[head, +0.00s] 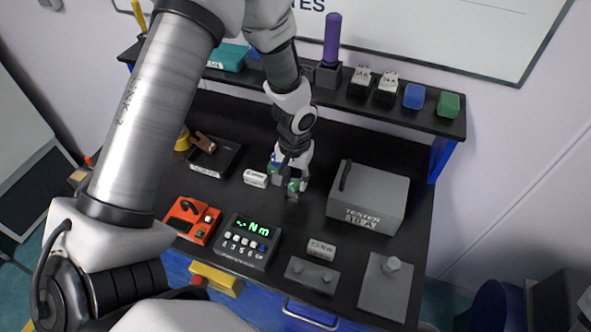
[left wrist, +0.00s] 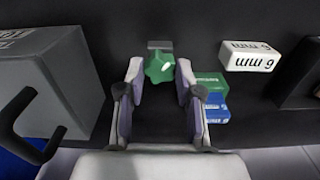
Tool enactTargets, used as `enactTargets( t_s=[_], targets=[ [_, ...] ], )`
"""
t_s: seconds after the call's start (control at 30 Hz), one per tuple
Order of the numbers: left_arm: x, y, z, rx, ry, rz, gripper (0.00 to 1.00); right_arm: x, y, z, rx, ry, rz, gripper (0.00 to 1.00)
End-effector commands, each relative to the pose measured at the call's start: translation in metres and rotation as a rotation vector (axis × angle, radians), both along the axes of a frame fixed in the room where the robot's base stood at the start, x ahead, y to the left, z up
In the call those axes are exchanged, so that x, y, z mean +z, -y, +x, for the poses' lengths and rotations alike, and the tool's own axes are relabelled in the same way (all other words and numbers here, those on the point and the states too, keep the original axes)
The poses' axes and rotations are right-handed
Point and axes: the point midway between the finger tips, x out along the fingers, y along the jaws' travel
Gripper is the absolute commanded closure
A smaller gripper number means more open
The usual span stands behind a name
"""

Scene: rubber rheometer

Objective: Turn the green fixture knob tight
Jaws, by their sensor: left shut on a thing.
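The green fixture knob (left wrist: 160,68) shows in the left wrist view between my left gripper's fingertips, in front of a small grey block (left wrist: 160,45). In the head view the knob (head: 293,186) is partly covered by the fingers. My left gripper (head: 287,178) points down at the black bench and is shut on the knob; it also shows in the left wrist view (left wrist: 158,80). The knob's turn angle cannot be read. My right gripper is not in view.
Beside the knob lie a green block (left wrist: 208,84), a blue block (left wrist: 216,113) and a white 6 mm block (left wrist: 249,56). The grey tester box (head: 368,196) stands to the right. A torque display (head: 248,241) and an orange device (head: 191,220) lie in front.

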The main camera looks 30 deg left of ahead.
Motion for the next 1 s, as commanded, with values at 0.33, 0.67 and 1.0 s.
enactTargets(
  t_s=[0.33, 0.67, 1.0],
  targets=[
    [-0.001, 0.000, 0.001, 0.004, 0.002, 0.000, 0.48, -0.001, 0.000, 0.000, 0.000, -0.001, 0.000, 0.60],
    [-0.010, 0.000, 0.002, 0.231, 0.005, 0.000, 0.48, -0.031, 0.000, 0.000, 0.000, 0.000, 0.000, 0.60],
    [-0.007, 0.001, 0.001, 0.711, 0.004, 0.000, 0.48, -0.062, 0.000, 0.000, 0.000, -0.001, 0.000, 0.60]
  ],
)
